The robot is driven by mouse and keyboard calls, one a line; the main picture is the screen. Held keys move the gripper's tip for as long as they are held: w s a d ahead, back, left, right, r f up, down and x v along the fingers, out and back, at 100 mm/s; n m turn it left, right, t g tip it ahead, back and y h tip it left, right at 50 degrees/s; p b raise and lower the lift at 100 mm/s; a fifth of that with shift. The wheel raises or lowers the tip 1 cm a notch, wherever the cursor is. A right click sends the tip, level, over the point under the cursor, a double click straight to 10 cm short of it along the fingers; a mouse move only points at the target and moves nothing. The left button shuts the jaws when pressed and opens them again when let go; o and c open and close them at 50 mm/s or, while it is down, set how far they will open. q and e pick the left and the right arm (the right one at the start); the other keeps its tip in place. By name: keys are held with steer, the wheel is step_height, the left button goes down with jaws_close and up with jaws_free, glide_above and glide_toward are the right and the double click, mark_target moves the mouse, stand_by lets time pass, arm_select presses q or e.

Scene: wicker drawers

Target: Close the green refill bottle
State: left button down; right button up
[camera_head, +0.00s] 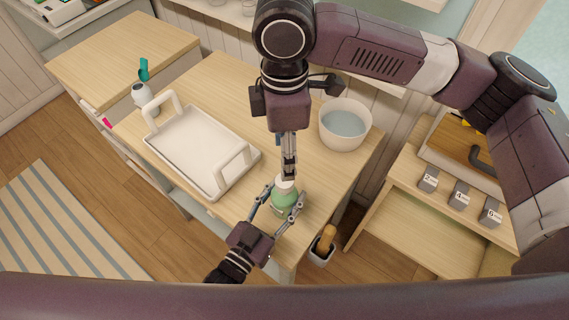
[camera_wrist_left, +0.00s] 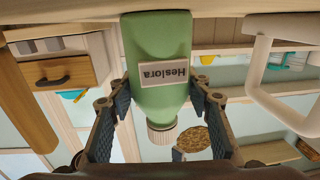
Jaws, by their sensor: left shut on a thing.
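The green refill bottle (camera_head: 285,198) stands upright on the wooden counter near its front edge. Its label reads "Heslora" in the left wrist view (camera_wrist_left: 163,50), where it appears upside down. A white cap (camera_wrist_left: 162,133) is on its neck; how tightly it sits cannot be told. My left gripper (camera_head: 282,202) is shut around the bottle's body, one finger on each side. My right gripper (camera_head: 287,172) points straight down just above the cap. Its fingers show edge-on, so their opening and any contact with the cap are unclear.
A white tray with handles (camera_head: 191,157) lies left of the bottle. A white bowl of bluish liquid (camera_head: 345,125) stands at the back right. Grey numbered blocks (camera_head: 459,194) sit on a lower shelf.

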steer(key=shift+r, duration=1)
arm_select(q)
steer(key=c, duration=0.9)
jaws_free()
steer(key=shift+c, duration=0.2)
steer(key=v, duration=1.2)
steer(key=shift+f, duration=0.1)
